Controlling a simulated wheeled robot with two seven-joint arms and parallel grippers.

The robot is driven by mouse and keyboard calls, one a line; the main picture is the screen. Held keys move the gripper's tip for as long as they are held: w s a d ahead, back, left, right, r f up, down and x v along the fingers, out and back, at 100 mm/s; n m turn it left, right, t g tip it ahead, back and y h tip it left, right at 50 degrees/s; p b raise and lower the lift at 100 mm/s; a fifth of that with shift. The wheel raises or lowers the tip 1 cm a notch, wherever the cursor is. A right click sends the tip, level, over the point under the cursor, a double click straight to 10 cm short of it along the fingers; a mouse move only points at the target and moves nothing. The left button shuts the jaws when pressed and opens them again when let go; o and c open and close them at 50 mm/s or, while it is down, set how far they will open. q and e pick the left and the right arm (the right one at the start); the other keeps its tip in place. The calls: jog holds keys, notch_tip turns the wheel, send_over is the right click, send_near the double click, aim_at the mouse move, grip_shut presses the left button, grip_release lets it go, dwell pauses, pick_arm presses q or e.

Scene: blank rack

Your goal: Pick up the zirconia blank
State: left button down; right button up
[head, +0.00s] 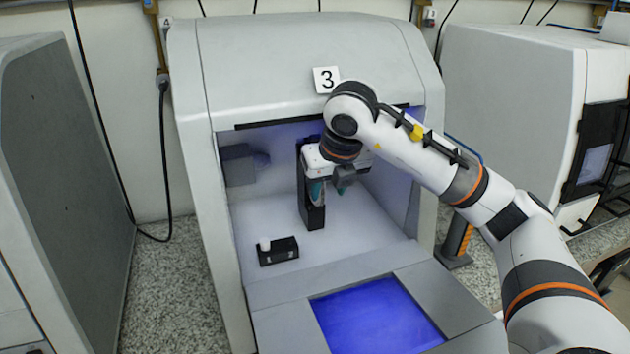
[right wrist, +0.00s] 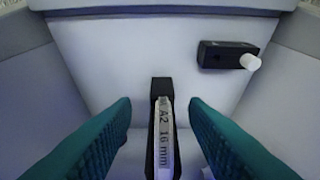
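The zirconia blank (right wrist: 164,135) shows edge-on in the right wrist view as a thin pale strip marked "A2 16 mm". It stands upright in a narrow black holder (right wrist: 161,87), which also shows in the head view (head: 312,217) inside the machine marked 3. In the head view the blank itself cannot be made out behind my gripper. My right gripper (head: 331,188) points down at the holder. In the right wrist view its two teal fingers (right wrist: 160,104) are spread, one on each side of the blank, with gaps on both sides. My left gripper is not in view.
A small black block (head: 280,254) with a white peg (head: 265,244) lies on the chamber floor, left of the holder. The machine's hood (head: 300,70) and side walls enclose the chamber. A blue screen (head: 375,315) sits in front. Other machines stand on both sides.

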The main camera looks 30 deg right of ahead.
aim_at(322, 199)
jog(key=x, duration=0.2)
jog(key=p+x, duration=0.1)
jog(key=x, duration=0.1)
jog(key=shift+w+f, duration=0.3)
jog(key=shift+w, duration=0.1)
jog(key=shift+w+f+p, duration=0.15)
jog(key=shift+f+p, duration=0.15)
jog(key=shift+f, duration=0.05)
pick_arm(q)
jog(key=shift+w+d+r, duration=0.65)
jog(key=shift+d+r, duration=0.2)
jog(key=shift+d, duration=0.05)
pick_arm(e)
jog(key=shift+f, duration=0.1)
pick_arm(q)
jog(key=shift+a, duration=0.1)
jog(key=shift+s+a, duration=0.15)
pick_arm(e)
grip_shut()
